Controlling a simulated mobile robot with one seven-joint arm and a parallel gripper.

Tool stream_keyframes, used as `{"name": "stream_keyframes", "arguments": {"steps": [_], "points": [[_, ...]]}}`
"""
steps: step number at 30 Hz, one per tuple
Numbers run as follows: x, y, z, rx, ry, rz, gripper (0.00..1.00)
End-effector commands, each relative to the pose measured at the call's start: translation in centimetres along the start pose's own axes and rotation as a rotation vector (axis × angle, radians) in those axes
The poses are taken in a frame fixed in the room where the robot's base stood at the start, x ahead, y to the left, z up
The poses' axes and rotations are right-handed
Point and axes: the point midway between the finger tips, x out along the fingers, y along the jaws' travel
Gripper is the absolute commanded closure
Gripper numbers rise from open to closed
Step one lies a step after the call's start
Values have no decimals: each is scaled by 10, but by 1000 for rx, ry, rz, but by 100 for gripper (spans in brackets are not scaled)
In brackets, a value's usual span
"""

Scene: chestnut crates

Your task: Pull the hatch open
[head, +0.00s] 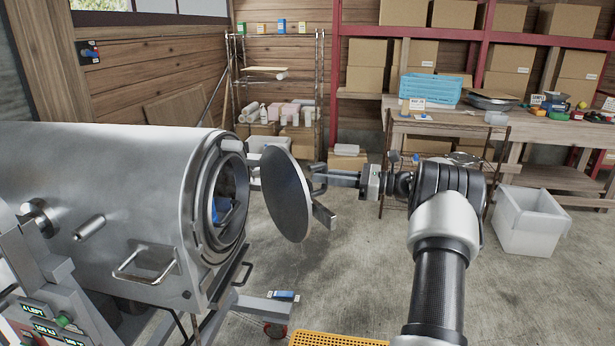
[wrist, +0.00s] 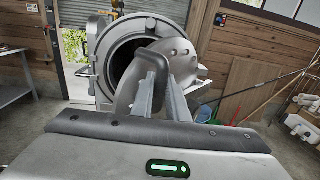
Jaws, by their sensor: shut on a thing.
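The hatch (head: 285,195) is a round grey metal disc at the mouth of a big steel drum (head: 120,185). It stands swung away from the round opening (head: 229,195), with a clear gap between them. In the wrist view the hatch (wrist: 185,53) covers part of the dark opening (wrist: 128,58). My gripper (head: 318,178) is at the outer face of the hatch, on its right in the head view. In the wrist view my gripper (wrist: 160,82) is shut on the hatch's dark curved handle (wrist: 153,62). The fingertips are partly hidden by the handle.
A control panel (head: 45,325) stands at the lower left, and a yellow perforated mat (head: 335,339) lies at the bottom. A white bin (head: 530,220) and a workbench (head: 540,128) are at the right. The concrete floor between drum and bench is mostly clear.

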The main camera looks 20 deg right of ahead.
Motion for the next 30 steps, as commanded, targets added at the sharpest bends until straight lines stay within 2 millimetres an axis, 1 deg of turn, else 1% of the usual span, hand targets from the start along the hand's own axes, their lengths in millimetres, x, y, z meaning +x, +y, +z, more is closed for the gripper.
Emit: {"name": "stream_keyframes", "arguments": {"steps": [1,6,15,21,30], "points": [[-3,-7,1,2,-2,-2,100],[-11,-25,1,1,-1,-3,100],[-18,-46,1,1,-2,-1,100],[-20,-53,0,1,-1,-1,100],[-21,-55,1,2,0,0,100]]}}
